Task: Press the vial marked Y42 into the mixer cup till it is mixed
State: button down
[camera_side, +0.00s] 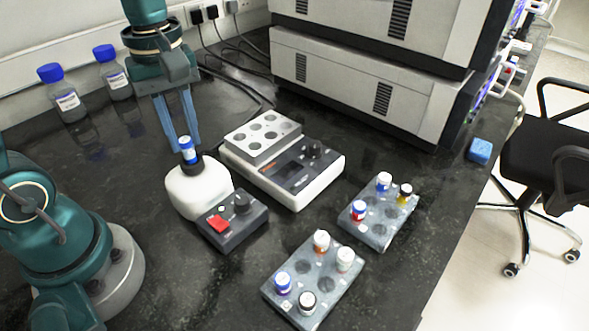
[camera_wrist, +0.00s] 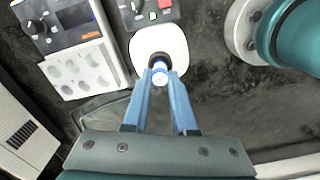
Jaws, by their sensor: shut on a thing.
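My gripper (camera_side: 187,147) is shut on a blue-capped vial (camera_side: 187,155) and holds it upright at the black cup of the white mixer (camera_side: 192,190). In the wrist view the blue fingers (camera_wrist: 160,80) close on the vial (camera_wrist: 160,71) over the black cup (camera_wrist: 160,58). The vial's lower end is hidden by the cup, so I cannot tell how deep it sits. Its label is too small to read. The mixer has a dark control box (camera_side: 232,218) with a red button and a knob.
A block heater (camera_side: 290,165) with an empty block stands right of the mixer. Two grey racks (camera_side: 400,215) (camera_side: 268,290) hold several vials. Two blue-capped bottles (camera_side: 68,103) (camera_side: 118,84) stand at the back left. Big grey instruments (camera_side: 360,85) fill the back.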

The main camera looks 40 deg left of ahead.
jog(key=shift+f, duration=0.8)
dwell(0.9)
dwell(2.8)
jog(key=shift+r, duration=3.05)
jog(key=shift+d+f, duration=0.1)
jog(key=shift+f, duration=0.05)
